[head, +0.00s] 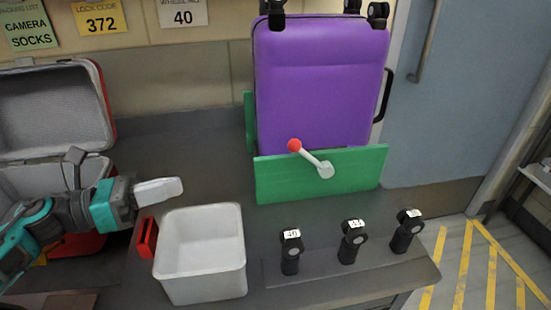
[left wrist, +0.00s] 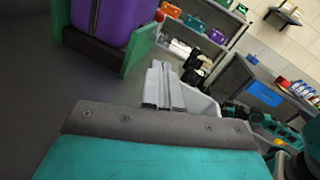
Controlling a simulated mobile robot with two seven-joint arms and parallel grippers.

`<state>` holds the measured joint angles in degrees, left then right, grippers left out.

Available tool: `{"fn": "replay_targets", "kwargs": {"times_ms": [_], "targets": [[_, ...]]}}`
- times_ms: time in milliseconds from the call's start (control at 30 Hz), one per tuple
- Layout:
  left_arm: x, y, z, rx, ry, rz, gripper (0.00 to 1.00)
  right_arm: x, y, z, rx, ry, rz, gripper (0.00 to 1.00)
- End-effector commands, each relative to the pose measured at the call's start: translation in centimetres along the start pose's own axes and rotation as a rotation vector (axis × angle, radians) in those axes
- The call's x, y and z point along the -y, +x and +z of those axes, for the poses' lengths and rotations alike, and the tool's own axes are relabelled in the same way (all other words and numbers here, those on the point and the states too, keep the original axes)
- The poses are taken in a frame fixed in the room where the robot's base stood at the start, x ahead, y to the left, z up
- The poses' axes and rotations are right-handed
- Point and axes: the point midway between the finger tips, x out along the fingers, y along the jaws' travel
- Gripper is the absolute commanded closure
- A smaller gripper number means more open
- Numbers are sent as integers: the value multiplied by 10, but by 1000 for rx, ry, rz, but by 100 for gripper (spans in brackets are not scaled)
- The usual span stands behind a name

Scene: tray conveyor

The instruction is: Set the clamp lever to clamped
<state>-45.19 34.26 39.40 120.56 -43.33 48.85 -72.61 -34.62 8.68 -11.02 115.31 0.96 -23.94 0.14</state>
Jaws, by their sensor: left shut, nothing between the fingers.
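The clamp lever (head: 313,160) is a white arm with a red ball end, mounted on the front of a green clamp board (head: 290,182). The lever slants up and to the left from its pivot. A purple suitcase (head: 320,80) stands upright behind the board, wheels up. My left gripper (head: 172,188) is shut and empty, left of the lever and well apart from it, above the table beside the white bin. In the left wrist view the gripper's fingers (left wrist: 160,85) are together, and the green board (left wrist: 135,45) shows beyond them. My right gripper is not in view.
A white bin (head: 202,290) stands at the front of the table, with a red part (head: 146,238) at its left. Black labelled wheels (head: 351,243) stand right of it. An open suitcase (head: 50,105) lies at the left. The table between bin and board is clear.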

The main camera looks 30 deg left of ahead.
Motion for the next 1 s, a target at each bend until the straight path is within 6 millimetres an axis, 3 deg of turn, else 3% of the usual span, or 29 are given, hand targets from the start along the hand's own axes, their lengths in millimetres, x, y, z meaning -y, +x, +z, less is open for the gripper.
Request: {"fn": "replay_targets", "kwargs": {"times_ms": [267, 600, 1000], "targets": [[0, 15, 1, 3, -2, -3, 100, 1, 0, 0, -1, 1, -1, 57], [0, 79, 2, 3, 0, -5, 100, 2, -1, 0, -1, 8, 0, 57], [0, 140, 2, 4, 0, -1, 100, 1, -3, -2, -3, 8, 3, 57]]}}
